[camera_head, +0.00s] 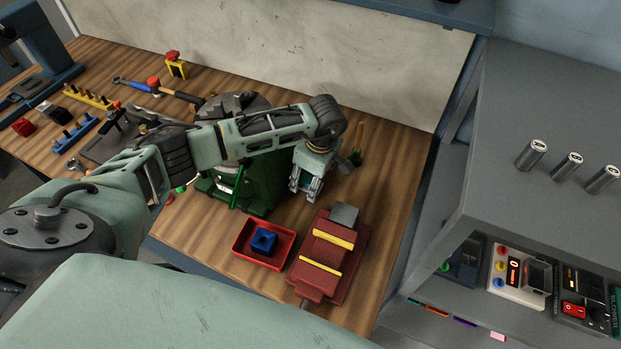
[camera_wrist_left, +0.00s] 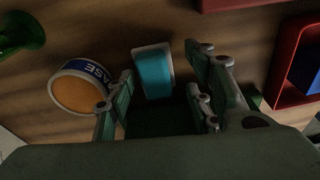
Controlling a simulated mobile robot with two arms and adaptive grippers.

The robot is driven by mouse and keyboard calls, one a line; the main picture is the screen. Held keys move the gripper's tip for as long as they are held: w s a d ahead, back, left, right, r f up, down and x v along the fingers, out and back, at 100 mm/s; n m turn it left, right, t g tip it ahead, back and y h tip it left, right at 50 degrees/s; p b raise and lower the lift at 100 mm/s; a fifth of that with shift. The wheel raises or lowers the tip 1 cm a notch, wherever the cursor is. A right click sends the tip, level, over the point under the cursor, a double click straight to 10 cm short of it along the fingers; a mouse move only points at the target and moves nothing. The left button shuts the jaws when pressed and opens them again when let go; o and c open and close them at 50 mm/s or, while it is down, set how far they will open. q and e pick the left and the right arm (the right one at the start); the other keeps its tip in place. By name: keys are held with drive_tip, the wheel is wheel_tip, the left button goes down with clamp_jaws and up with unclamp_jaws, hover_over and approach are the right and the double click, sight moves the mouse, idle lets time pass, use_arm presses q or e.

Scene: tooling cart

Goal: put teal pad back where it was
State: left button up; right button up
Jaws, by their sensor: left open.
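My left gripper (camera_head: 307,186) points down over the wooden bench, right of the green machine body. In the left wrist view my left gripper (camera_wrist_left: 162,66) has its fingers spread. The teal pad (camera_wrist_left: 153,72), a small block with a pale edge, shows between the fingertips. The fingers stand to either side of it, and I see no clear contact. Whether the pad rests on the bench or how far below the tips it lies, I cannot tell. In the head view the gripper mostly hides it. My right gripper is not in view.
A round tin (camera_wrist_left: 78,90) with a blue-and-white label stands close to the left finger. A red tray (camera_head: 239,250) holding a blue block (camera_head: 264,241) and a red vise (camera_head: 352,259) with yellow strips are in front. The green machine (camera_head: 262,187) stands left of the gripper.

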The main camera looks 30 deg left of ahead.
use_arm(q)
wheel_tip(320, 180, up, 12)
drive_tip(key=d+b, duration=0.1)
drive_tip(key=b, duration=0.2)
drive_tip(key=shift+d, duration=0.35)
